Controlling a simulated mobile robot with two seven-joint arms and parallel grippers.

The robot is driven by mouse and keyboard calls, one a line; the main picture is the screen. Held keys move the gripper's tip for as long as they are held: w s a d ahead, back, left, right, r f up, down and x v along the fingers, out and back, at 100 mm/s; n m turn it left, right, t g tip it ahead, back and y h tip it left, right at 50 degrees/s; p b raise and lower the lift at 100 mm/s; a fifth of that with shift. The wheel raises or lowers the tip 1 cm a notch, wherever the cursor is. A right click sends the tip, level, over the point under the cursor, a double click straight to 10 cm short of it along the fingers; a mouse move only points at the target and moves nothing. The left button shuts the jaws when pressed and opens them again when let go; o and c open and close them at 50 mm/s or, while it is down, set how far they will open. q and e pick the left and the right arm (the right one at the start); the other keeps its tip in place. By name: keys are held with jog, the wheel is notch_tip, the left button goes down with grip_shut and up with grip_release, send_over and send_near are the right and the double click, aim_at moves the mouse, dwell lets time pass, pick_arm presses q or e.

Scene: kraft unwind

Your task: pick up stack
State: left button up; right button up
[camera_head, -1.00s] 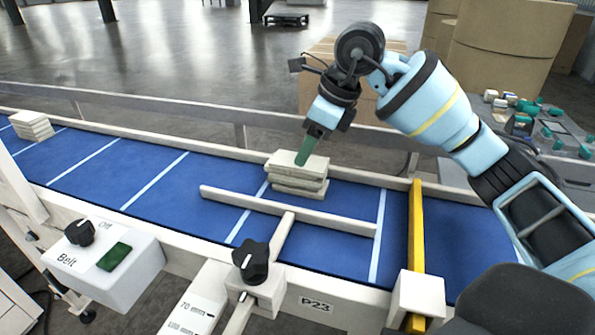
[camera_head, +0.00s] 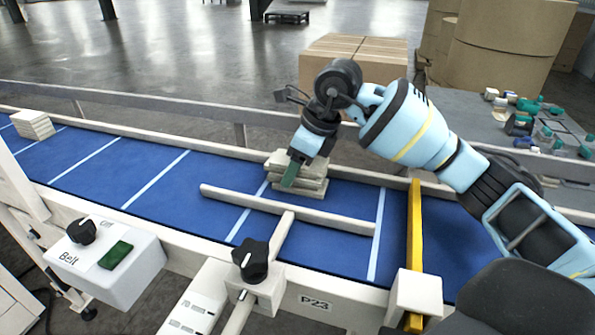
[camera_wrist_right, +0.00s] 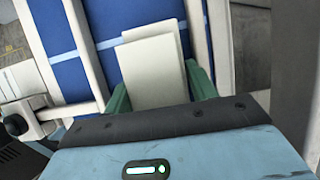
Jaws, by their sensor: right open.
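A stack of several flat whitish pieces (camera_head: 314,172) lies on the blue conveyor belt (camera_head: 150,182), between the far rail and a white guide bar. My right gripper (camera_head: 291,174) is down at the stack, with a green finger in front of its near side. In the right wrist view the stack (camera_wrist_right: 155,68) lies between the two green fingers of the right gripper (camera_wrist_right: 160,95), which stand apart on either side of it. Whether the fingers touch it I cannot tell. My left gripper is not in view.
The white guide bar (camera_head: 330,219) lies over the belt just before the stack. A yellow bar (camera_head: 415,245) crosses the belt to the right. Another stack (camera_head: 33,124) sits far left. A belt switch box (camera_head: 105,262) stands in front, and cardboard boxes (camera_head: 345,55) stand behind.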

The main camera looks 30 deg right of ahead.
jog(key=shift+f, duration=0.25)
dwell(0.4)
jog(key=c, duration=0.6)
jog(key=shift+r, duration=0.15)
jog(key=shift+r, duration=0.25)
notch_tip(320, 180, up, 3)
jog(key=shift+w+r, duration=0.1)
jog(key=s+a, duration=0.3)
jog(key=s, duration=0.1)
jog(key=s+a+r, duration=0.1)
jog(key=s+a, duration=0.2)
jog(key=s, duration=0.1)
jog(key=s+a+b, duration=0.1)
jog(key=s+a, duration=0.2)
jog(key=s, duration=0.2)
jog(key=shift+a+r, duration=0.25)
jog(key=shift+a, duration=0.05)
